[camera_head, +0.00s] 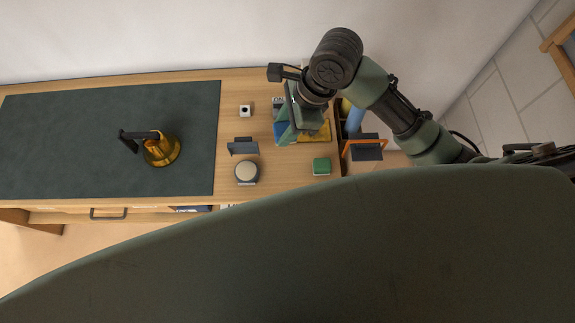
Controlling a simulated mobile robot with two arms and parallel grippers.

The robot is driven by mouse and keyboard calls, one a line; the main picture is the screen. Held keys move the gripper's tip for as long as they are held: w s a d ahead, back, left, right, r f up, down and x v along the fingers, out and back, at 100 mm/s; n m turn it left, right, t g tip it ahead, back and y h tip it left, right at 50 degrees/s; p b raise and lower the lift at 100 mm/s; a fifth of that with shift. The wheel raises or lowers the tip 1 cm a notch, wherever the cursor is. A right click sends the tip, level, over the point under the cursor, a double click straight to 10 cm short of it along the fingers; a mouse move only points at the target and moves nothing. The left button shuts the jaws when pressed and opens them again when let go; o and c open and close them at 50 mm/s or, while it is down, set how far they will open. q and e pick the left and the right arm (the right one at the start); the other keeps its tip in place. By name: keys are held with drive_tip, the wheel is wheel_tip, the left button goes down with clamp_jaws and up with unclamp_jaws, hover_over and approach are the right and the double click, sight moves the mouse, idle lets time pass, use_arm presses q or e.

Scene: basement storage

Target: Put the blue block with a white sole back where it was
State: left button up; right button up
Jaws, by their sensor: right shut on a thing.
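My right gripper (285,140) points down over the right part of the wooden desk, its arm coming in from the right. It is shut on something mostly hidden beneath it. A patch of blue (281,130) shows at the fingers and looks like the blue block; its white sole cannot be made out. Beside and partly behind the gripper lies a yellow-and-blue thing (318,131); I cannot tell whether it touches the held thing. My left gripper is not in view.
A dark mat (60,140) carries a brass bell (161,151). An orange-framed item (361,144) and blue cylinder (355,119) stand right.

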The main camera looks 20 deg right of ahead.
drive_tip(key=shift+s+d+m, duration=0.1)
drive_tip(key=shift+d+m, duration=0.2)
drive_tip(key=shift+m, duration=0.2)
drive_tip(key=shift+d+f, duration=0.1)
drive_tip(key=shift+f, duration=0.3)
wheel_tip(320, 180, down, 19)
drive_tip(key=shift+f+p, duration=0.2)
drive_tip(key=shift+p, duration=0.1)
drive_tip(key=shift+f, duration=0.1)
drive_tip(key=o, duration=1.2)
drive_tip(key=v, duration=1.2)
